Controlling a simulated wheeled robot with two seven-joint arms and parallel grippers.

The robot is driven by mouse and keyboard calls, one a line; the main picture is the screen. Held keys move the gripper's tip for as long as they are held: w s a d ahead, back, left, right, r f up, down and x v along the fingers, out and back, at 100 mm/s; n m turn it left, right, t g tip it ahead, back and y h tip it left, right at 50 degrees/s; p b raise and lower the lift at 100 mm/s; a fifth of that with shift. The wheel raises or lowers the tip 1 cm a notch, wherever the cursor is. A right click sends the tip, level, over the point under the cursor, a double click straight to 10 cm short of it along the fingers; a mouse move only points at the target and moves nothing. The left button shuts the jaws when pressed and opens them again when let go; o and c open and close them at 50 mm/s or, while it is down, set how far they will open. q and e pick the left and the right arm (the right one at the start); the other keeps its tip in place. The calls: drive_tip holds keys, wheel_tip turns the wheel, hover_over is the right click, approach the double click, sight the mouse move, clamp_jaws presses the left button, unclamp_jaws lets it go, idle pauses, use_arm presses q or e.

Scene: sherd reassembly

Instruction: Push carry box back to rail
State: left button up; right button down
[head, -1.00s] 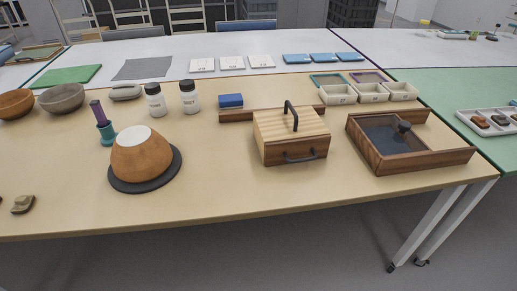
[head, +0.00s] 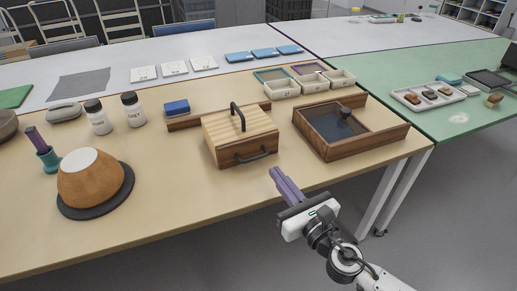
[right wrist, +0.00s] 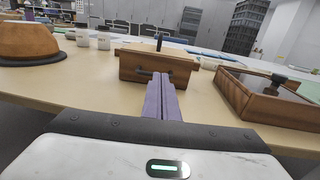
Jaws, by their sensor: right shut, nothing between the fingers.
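The carry box (head: 227,153) is a light wooden box with a slatted lid, a black arched top handle and a black front handle. It stands upright on the tan table. The rail (head: 184,124) is a low brown wooden strip just behind it, partly hidden by the box; I cannot tell whether they touch. My right gripper (head: 274,172) is shut and empty, in front and to the right of the box, apart from it. In the right wrist view, its purple fingers (right wrist: 162,88) point toward the box front (right wrist: 135,68). My left gripper is not in view.
A wooden tray with a dark bottom (head: 355,146) stands right of the box. A brown bowl on a dark disc (head: 72,211) is at left. A blue block (head: 177,107) lies behind the rail, with small cream bins (head: 312,83) behind the tray. Table in front of the box is clear.

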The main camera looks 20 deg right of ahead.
sight(253, 143)
drive_tip(key=w, duration=0.3)
drive_tip(key=w+a, duration=0.1)
drive_tip(key=w, duration=0.7)
drive_tip(key=shift+a, duration=0.3)
